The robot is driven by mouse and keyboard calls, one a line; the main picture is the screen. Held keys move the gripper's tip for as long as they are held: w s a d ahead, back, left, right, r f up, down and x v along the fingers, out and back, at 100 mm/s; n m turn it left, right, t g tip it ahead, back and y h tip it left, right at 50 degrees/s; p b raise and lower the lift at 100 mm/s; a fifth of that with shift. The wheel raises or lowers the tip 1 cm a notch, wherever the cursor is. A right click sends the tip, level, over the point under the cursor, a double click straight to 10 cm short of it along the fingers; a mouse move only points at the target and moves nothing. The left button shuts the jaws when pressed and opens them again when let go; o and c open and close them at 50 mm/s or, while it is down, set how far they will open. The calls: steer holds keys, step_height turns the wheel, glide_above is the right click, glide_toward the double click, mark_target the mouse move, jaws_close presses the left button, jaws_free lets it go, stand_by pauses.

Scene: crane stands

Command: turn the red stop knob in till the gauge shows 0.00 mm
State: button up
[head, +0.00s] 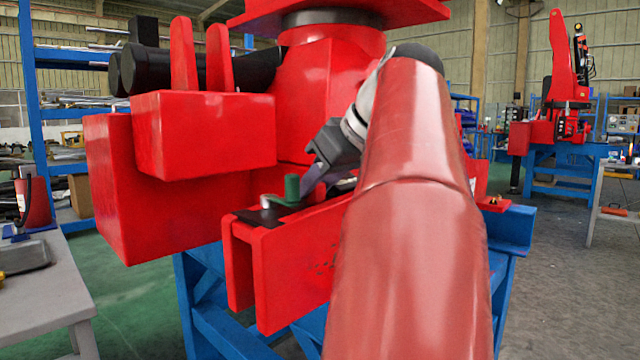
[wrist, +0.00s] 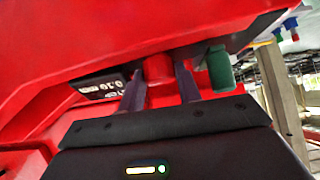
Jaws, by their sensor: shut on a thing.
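The red stop knob (wrist: 157,69) sits between the two fingers of my gripper (wrist: 161,88) in the wrist view. The fingers are shut on its sides. The gauge (wrist: 103,86) is a dark display with white characters just left of the knob. It appears tilted and reads about 0.10 mm. In the head view my gripper (head: 314,181) reaches down beside the crane's red bracket.
A green upright handle (head: 292,188) stands close to my gripper; in the wrist view it is right of the fingers (wrist: 220,68). The red crane body (head: 205,135) rises at left and above on a blue stand (head: 215,325). A grey table (head: 50,290) is at far left.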

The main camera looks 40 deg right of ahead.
steer(key=m+h, duration=0.2)
steer(key=m, duration=0.1)
steer(key=shift+a+h, duration=0.15)
steer(key=shift+h, duration=0.25)
steer(key=o, duration=0.7)
steer(key=p+v, duration=0.1)
steer(key=v, duration=0.6)
steer(key=shift+s+r, duration=0.25)
steer(key=shift+r, duration=0.05)
